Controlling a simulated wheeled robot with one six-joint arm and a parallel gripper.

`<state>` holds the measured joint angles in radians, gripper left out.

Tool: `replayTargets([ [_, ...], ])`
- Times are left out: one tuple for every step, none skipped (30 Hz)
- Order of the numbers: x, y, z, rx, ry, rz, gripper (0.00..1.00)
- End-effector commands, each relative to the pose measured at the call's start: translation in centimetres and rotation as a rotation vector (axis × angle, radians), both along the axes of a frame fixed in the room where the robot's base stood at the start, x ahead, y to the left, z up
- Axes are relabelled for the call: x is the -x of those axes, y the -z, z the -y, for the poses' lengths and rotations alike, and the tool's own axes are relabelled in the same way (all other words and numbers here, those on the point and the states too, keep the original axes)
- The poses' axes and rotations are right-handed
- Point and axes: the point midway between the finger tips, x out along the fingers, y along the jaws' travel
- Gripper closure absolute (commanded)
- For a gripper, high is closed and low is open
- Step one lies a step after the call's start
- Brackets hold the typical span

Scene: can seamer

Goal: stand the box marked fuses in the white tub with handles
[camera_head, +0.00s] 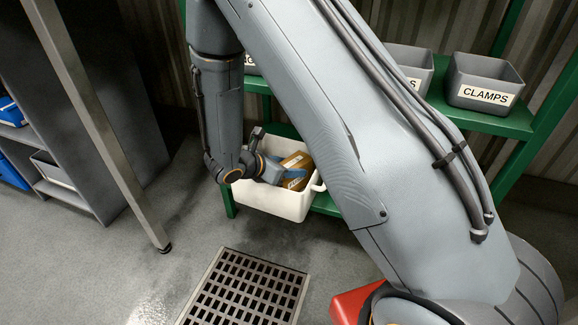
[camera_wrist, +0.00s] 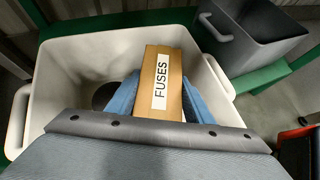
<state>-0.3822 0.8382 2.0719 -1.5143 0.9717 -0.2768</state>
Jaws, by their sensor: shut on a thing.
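The brown box marked FUSES (camera_wrist: 161,82) is between the blue fingers of my gripper (camera_wrist: 160,100), which is shut on it. The box is inside the outline of the white tub with handles (camera_wrist: 62,62), its label facing the wrist camera. In the head view the box (camera_head: 297,160) shows tilted at the tub's opening, with my gripper (camera_head: 288,176) reaching in from the left. The white tub (camera_head: 270,203) sits low on the green rack. I cannot tell whether the box touches the tub's floor. A dark round thing (camera_wrist: 107,96) shows in the tub left of the box.
A grey bin (camera_wrist: 255,35) stands right of the tub in the wrist view. Grey bins, one marked CLAMPS (camera_head: 485,84), stand on the green shelf (camera_head: 490,124) above. A floor grate (camera_head: 245,290) lies in front. A metal post (camera_head: 100,125) stands at left.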

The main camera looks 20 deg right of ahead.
Motion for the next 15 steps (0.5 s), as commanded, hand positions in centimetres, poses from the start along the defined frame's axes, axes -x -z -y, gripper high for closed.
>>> replayTargets([
  [-0.01,-0.04,-0.02,0.0,0.0,0.0,0.48],
  [-0.02,-0.05,-0.01,0.0,0.0,0.0,0.43],
  [-0.02,-0.05,-0.01,0.0,0.0,0.0,0.36],
  [-0.02,-0.05,-0.01,0.0,0.0,0.0,0.35],
  [-0.02,-0.05,-0.01,0.0,0.0,0.0,0.35],
  [-0.02,-0.05,-0.01,0.0,0.0,0.0,0.35],
  [-0.02,-0.05,-0.01,0.0,0.0,0.0,0.35],
  [-0.02,-0.05,-0.01,0.0,0.0,0.0,0.35],
  [-0.02,-0.05,-0.01,0.0,0.0,0.0,0.35],
  [-0.02,-0.05,-0.01,0.0,0.0,0.0,0.35],
  [-0.02,-0.06,-0.01,0.0,0.0,0.0,0.35],
  [-0.02,-0.1,-0.01,0.0,-0.001,0.0,0.35],
  [-0.03,-0.19,-0.02,0.0,-0.001,0.0,0.35],
  [-0.03,-0.34,-0.02,-0.001,0.0,0.001,0.35],
  [-0.04,-0.63,-0.03,-0.001,0.0,0.001,0.35],
])
